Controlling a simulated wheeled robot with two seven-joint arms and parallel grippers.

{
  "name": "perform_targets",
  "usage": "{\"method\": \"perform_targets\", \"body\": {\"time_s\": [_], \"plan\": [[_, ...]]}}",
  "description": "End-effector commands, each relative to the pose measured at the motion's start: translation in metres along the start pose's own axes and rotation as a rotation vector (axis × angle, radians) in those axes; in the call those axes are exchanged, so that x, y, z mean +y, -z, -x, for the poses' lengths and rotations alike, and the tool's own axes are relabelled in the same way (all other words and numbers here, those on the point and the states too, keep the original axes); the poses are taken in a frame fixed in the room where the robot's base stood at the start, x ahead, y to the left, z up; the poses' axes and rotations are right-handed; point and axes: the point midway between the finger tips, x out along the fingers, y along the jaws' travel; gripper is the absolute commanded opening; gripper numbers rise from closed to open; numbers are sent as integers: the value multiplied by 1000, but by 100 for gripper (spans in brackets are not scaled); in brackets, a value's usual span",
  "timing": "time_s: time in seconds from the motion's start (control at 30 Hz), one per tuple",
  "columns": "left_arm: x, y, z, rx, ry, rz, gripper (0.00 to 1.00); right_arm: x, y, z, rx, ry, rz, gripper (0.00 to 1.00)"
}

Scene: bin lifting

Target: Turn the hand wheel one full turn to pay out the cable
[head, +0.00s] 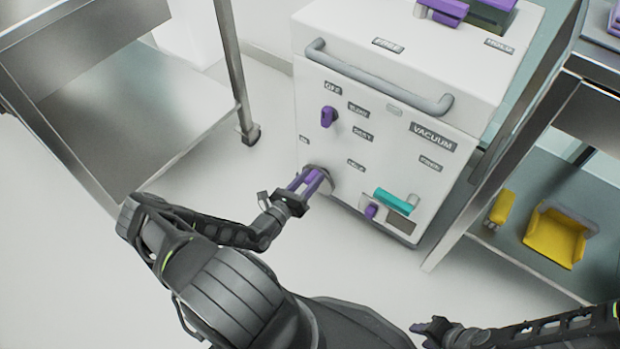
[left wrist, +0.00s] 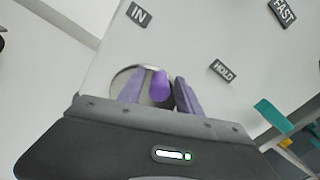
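The hand wheel (head: 324,172) is a round grey metal disc low on the front of a white cabinet (head: 365,120). In the left wrist view the wheel (left wrist: 122,78) carries a purple knob (left wrist: 160,85). My left gripper (head: 311,180) is at the wheel, its purple fingers pointing at the panel. In the left wrist view its fingers (left wrist: 158,92) stand on either side of the knob with gaps, so it looks open. They hide part of the wheel. My right gripper (head: 430,327) is far off at the bottom, apparently empty; its opening is unclear. No cable is visible.
The cabinet front has a grey bar handle (head: 378,78), a purple knob (head: 327,117), a teal handle (head: 394,202) and a small purple knob (head: 371,211). A metal table (head: 130,110) stands left; a shelf with yellow bins (head: 556,238) stands right. Floor between is clear.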

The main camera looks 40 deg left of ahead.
Motion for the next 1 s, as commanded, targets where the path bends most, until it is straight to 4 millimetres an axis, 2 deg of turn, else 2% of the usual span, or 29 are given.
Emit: {"method": "perform_targets", "body": {"time_s": [0.37, 0.47, 0.8, 1.0], "plan": [[0, 0, 5, 1, -1, 0, 45, -1, 0, 2, 0, 0, 0, 36], [0, -2, 15, 1, -1, -1, 45, -3, -1, 5, -2, 1, 1, 36], [0, -1, 68, 1, -1, -1, 45, -10, -4, 16, -11, 5, 7, 36], [0, 0, 78, 0, 0, 0, 45, -10, -5, 17, -13, 6, 8, 36]]}}
